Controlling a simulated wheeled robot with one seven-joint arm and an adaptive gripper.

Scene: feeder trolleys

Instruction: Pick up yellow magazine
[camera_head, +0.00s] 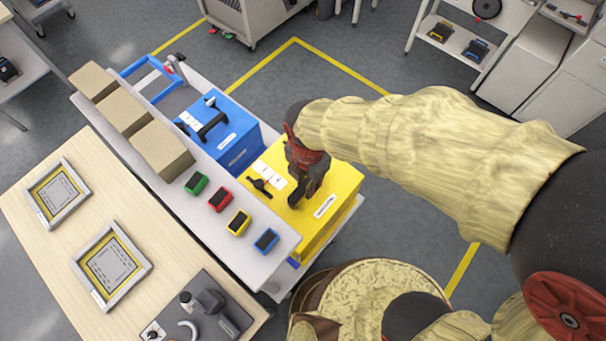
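The yellow magazine (325,221) is a box with a white label on its front, standing at the near right end of the trolley. Papers and part of a black handle (262,187) show on its top. My gripper (300,197) points down over the top of the yellow magazine, at the handle's right side. The gripper and wrist hide the rest of the handle. I cannot tell whether the fingers are around the handle, touching it or above it, nor whether they are open or shut.
A blue magazine (238,142) with a black handle stands just behind the yellow one. A white shelf (232,264) in front carries several coloured bins and cardboard boxes (162,150). A wooden table (50,265) lies at the left. Grey floor is free to the right.

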